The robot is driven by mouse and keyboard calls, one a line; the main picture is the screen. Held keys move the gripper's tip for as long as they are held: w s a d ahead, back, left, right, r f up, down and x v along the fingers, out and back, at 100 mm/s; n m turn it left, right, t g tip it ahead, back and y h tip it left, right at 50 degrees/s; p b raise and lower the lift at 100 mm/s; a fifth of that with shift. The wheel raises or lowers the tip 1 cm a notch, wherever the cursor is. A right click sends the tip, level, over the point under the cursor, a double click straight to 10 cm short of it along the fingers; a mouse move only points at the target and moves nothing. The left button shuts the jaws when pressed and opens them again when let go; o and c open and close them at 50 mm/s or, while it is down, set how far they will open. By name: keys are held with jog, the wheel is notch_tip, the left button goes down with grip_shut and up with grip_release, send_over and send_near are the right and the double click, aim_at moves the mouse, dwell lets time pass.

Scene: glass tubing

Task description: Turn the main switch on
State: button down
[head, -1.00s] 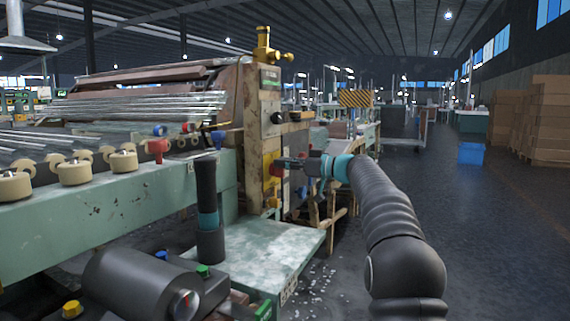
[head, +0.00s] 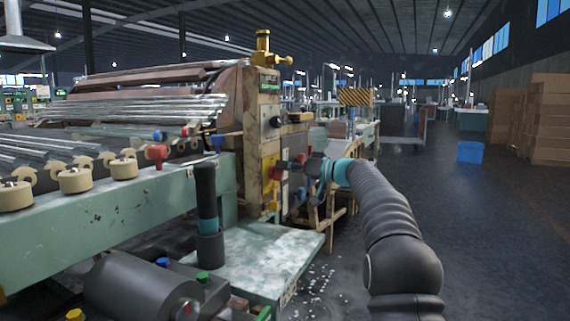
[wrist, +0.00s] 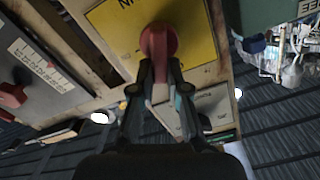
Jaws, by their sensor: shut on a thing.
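The main switch is a red rotary handle (wrist: 158,42) on a yellow plate (wrist: 110,22) in the wrist view. My gripper (wrist: 160,68) has its two dark fingers closed on the red handle. In the head view my gripper (head: 290,170) reaches from the right to the yellow plate (head: 268,172) on the side of the machine's rusty end cabinet (head: 252,125). The red handle (head: 276,173) is small there and partly covered by the fingers. The exact angle of the handle is hard to tell.
Another red handle (wrist: 12,96) sits on a grey panel at the left of the wrist view. In the head view a green bench plate (head: 265,255) lies below the cabinet. A dark floor aisle (head: 480,220) is open to the right, with a blue bin (head: 470,152).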

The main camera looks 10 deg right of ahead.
jog(key=m+p, duration=0.1)
jog(key=m, duration=0.1)
jog(key=m+p, duration=0.1)
jog(key=m, duration=0.1)
jog(key=w+m+p, duration=0.1)
jog(key=m, duration=0.1)
jog(key=shift+d+f, duration=0.2)
jog(key=shift+d, duration=0.1)
jog(key=shift+w+d+f+m+p, duration=0.1)
jog(key=shift+f+m+p, duration=0.15)
jog(key=shift+m+p, duration=0.65)
jog(key=shift+s+f+m+p, duration=0.1)
jog(key=shift+f+m+p, duration=0.2)
jog(key=shift+m, duration=1.15)
jog(key=shift+w+d+f+m+p, duration=0.1)
jog(key=shift+f+m+p, duration=0.1)
jog(key=shift+m+p, duration=0.7)
jog(key=shift+m, duration=0.45)
jog(key=c, duration=1.2)
grip_release()
jog(key=shift+a+f, duration=0.1)
jog(key=shift+o, duration=0.2)
